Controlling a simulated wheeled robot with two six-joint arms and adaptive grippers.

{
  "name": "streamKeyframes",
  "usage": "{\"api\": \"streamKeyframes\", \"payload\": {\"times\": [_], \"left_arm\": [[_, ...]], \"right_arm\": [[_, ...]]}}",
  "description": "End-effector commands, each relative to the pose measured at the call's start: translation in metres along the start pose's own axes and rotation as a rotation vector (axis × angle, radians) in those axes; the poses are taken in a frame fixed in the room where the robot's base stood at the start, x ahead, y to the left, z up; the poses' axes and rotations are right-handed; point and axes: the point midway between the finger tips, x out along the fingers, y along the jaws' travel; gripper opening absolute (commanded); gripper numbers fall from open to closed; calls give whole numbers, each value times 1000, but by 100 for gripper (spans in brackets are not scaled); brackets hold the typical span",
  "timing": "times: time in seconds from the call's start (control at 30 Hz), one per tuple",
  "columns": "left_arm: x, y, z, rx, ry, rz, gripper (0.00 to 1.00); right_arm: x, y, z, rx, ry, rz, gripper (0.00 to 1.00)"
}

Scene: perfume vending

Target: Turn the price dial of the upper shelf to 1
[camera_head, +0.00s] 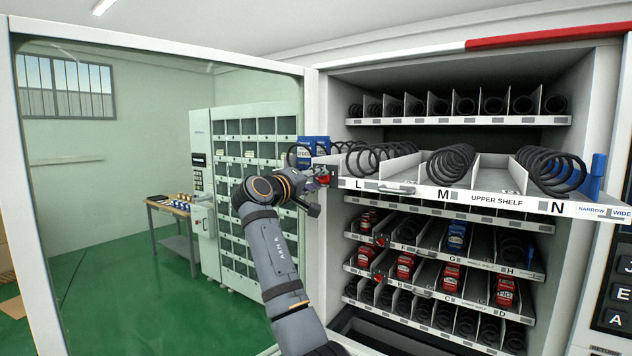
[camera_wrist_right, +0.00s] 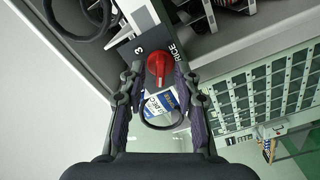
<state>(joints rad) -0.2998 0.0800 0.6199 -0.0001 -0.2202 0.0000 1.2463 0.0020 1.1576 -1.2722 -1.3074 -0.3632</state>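The upper shelf (camera_head: 496,199) is pulled out and carries the letters L, M and N on its front edge. Its price dial, a red knob (camera_wrist_right: 158,68), sits on a dark plate with a "3" and part of the word PRICE beside it. In the head view the red knob (camera_head: 324,181) is small at the shelf's left end. My right gripper (camera_wrist_right: 158,76) has one finger on each side of the knob, with gaps showing between fingers and knob. In the head view my right gripper (camera_head: 318,180) is at that shelf corner. My left gripper is not in view.
Blue parts (camera_head: 314,148) stand at the shelf's left end, and wire coils (camera_head: 452,162) fill its lanes. Lower shelves hold red boxes (camera_head: 505,291). The open glass door (camera_head: 309,110) is left of the shelf. A locker cabinet (camera_head: 250,130) stands behind it.

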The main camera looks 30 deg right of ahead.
Motion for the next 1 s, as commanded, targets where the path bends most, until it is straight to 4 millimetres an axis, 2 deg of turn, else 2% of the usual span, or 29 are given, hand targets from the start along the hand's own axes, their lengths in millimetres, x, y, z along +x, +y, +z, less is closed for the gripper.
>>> {"api": "streamKeyframes", "payload": {"times": [0.27, 0.37, 0.6, 0.7, 0.83, 1.0], "left_arm": [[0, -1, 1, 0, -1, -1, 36], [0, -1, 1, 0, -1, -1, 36], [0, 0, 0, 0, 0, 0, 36], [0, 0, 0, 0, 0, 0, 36], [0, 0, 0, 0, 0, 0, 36], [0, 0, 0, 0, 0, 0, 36]], "right_arm": [[-6, -2, 0, 0, 0, -2, 32], [-22, -2, 0, 1, 1, -4, 32], [-82, -2, -1, 2, 3, -5, 32], [-101, -2, 0, 1, 1, -4, 32], [-116, -2, -1, -1, 1, -2, 32], [-121, -1, 0, -1, -1, 0, 32]]}}
